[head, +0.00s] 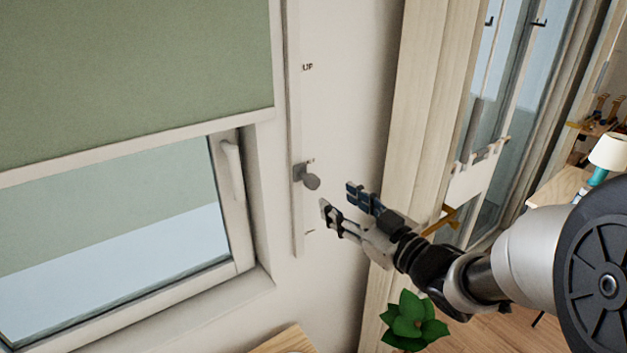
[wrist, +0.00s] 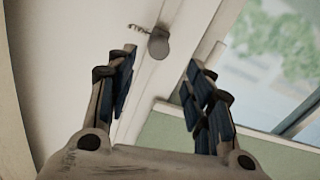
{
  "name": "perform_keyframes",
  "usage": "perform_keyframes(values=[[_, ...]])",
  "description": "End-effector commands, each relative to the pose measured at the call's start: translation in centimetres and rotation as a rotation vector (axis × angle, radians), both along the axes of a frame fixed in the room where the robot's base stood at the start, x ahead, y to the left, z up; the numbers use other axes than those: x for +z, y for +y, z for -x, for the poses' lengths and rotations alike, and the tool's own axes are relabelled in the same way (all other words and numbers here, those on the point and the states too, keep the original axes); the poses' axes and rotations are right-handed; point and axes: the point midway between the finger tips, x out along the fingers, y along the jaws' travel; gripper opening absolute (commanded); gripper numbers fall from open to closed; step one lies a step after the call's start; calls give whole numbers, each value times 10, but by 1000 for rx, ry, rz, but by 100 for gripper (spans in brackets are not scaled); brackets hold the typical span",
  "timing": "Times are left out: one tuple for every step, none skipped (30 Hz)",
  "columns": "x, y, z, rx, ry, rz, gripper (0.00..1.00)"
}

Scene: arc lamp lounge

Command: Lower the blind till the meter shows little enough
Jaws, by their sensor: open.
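The green blind (head: 130,75) hangs over the upper part of the window, with its pale bottom bar slanting across the picture. Beside the window a narrow vertical rail (head: 296,120) runs down the wall, with "UP" written near its upper part. A grey round knob (head: 311,182) sits on a slider on this rail, below the middle. My gripper (head: 339,198) is open and empty, just right of and slightly below the knob, apart from it. In the wrist view the knob (wrist: 158,45) shows ahead, beyond and between the open fingertips (wrist: 160,68). I cannot make out a meter.
The window handle (head: 232,165) and frame are left of the rail. A wooden post (head: 425,110) and a tall glazed unit stand to the right. A green plant (head: 413,320) is below my arm. A lamp (head: 608,152) stands on a table at far right.

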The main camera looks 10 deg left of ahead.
Motion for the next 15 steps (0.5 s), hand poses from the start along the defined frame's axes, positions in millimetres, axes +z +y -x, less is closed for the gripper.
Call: perform_keyframes(values=[[0,10,-7,4,0,1,48],[-1,16,-11,4,0,0,48],[-1,22,-16,4,0,0,48],[0,27,-21,3,0,1,48],[-1,32,-26,3,0,1,48],[0,39,-31,4,0,1,48],[0,44,-35,3,0,0,48],[0,48,-39,2,-1,1,48],[0,54,-44,3,0,1,48],[0,58,-48,2,0,2,48],[0,62,-51,1,-1,1,48],[0,67,-55,1,-1,1,48],[0,70,-58,1,0,2,48],[0,72,-60,0,-1,2,48],[0,75,-63,0,0,1,48]])
